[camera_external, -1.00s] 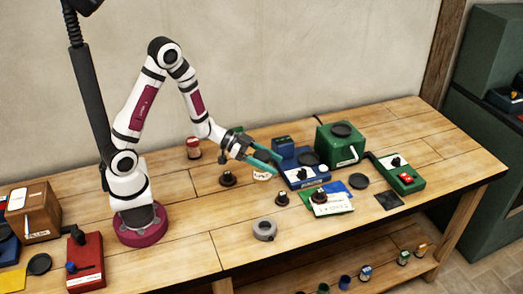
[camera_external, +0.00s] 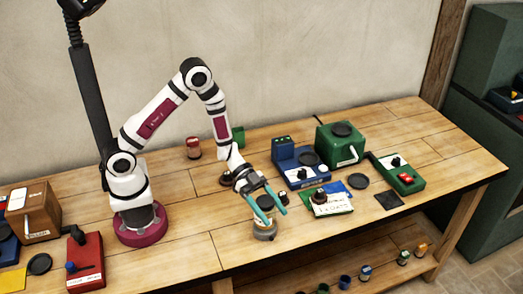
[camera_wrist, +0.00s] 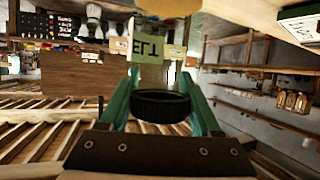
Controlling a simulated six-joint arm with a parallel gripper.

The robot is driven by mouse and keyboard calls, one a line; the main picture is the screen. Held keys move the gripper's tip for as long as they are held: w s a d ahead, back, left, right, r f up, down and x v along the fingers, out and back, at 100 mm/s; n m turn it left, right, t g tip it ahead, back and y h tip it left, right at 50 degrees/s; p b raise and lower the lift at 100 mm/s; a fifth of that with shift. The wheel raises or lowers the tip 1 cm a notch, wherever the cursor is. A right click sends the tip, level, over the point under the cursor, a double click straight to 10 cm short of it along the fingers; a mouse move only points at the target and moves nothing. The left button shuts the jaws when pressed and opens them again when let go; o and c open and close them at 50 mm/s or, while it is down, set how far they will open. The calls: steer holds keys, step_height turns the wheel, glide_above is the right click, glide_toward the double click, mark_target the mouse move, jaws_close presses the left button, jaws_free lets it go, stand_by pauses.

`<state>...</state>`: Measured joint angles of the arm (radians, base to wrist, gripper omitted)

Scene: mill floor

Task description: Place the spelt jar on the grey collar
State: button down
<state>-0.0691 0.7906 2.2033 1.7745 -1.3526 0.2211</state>
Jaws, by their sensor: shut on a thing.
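My gripper (camera_external: 275,214) is shut on the spelt jar (camera_external: 264,222), a pale jar with a dark lid, and points down toward the front of the bench. In the wrist view the jar's black lid (camera_wrist: 160,105) sits between the teal fingers of my gripper (camera_wrist: 160,78). A pale green label (camera_wrist: 149,46) there reads "ELT"; the rest is cut off or hidden. The grey collar (camera_external: 264,236) is directly below the jar in the outside view and partly hidden by it. I cannot tell whether jar and collar touch.
A dark knobbed weight (camera_external: 226,179) stands behind my gripper. A red-lidded jar (camera_external: 193,147) stands at the back.

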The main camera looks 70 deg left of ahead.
steer(key=shift+f, duration=0.45)
steer(key=shift+c, duration=0.5)
jaws_free()
steer(key=shift+f, duration=0.1)
